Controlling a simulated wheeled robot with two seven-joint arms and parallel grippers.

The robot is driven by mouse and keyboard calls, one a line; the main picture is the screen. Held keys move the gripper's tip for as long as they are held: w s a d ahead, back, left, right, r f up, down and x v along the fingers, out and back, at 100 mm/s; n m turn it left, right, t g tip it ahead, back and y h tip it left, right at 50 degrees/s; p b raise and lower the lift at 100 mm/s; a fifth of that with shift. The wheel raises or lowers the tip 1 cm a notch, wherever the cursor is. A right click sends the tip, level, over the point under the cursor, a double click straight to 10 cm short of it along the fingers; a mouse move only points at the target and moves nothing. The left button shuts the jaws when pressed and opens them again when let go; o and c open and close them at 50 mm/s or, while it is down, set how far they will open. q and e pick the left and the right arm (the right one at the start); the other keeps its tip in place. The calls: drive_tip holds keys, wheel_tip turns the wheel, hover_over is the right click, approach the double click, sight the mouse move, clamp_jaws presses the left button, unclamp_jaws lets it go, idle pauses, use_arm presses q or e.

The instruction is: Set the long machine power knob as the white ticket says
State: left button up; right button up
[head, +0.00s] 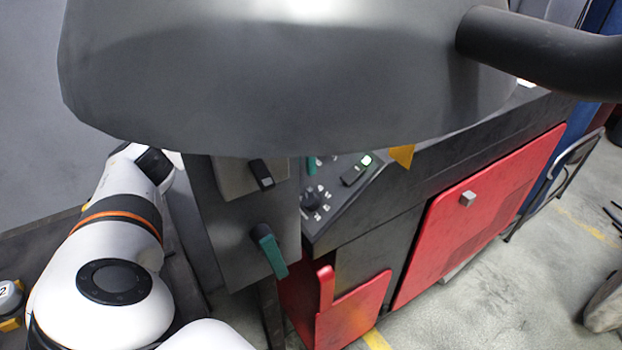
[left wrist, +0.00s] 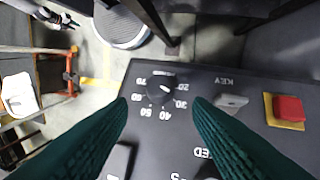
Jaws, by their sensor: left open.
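The dark round power knob (left wrist: 160,88) sits on the black panel of the long machine (head: 440,165), ringed by white numbers from about 20 to 70. A small pale mark on it seems to face the 30 side, but I cannot read it surely. The knob also shows small in the head view (head: 311,201). My left gripper (head: 296,222) is open, its teal fingers spread on either side of the knob in the left wrist view (left wrist: 160,108), with a gap and no visible contact. No readable white ticket shows.
A large grey hood (head: 280,90) with a dark pipe (head: 540,48) hides the upper head view. Concrete floor (head: 520,290) is open at right.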

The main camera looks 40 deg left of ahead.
sight(309, 197)
use_arm(q)
drive_tip(key=f, duration=0.1)
drive_tip(key=f+p, duration=0.1)
drive_tip(key=f, duration=0.1)
drive_tip(key=shift+s+d+f, duration=0.15)
drive_tip(key=shift+d+f, duration=0.15)
drive_tip(key=shift+d, duration=0.05)
drive_tip(key=f, duration=0.2)
drive_tip(key=f+p, duration=0.1)
drive_tip(key=f, duration=0.1)
drive_tip(key=shift+d+f, duration=0.1)
drive_tip(key=shift+d, duration=0.3)
drive_tip(key=shift+f, duration=0.35)
drive_tip(key=shift+d+f, duration=0.1)
drive_tip(key=shift+f, duration=0.2)
use_arm(e)
drive_tip(key=shift+w+a+r, duration=0.2)
drive_tip(key=shift+w+r, duration=0.05)
drive_tip(key=shift+r, duration=0.4)
drive_tip(key=shift+w+a+r, duration=0.2)
drive_tip(key=shift+r, duration=0.4)
use_arm(q)
drive_tip(key=shift+c, duration=0.6)
use_arm(e)
drive_tip(key=shift+s, duration=0.2)
use_arm(q)
drive_tip(key=c, duration=0.6)
use_arm(e)
drive_tip(key=shift+s+d+f, duration=0.1)
drive_tip(key=shift+d, duration=0.05)
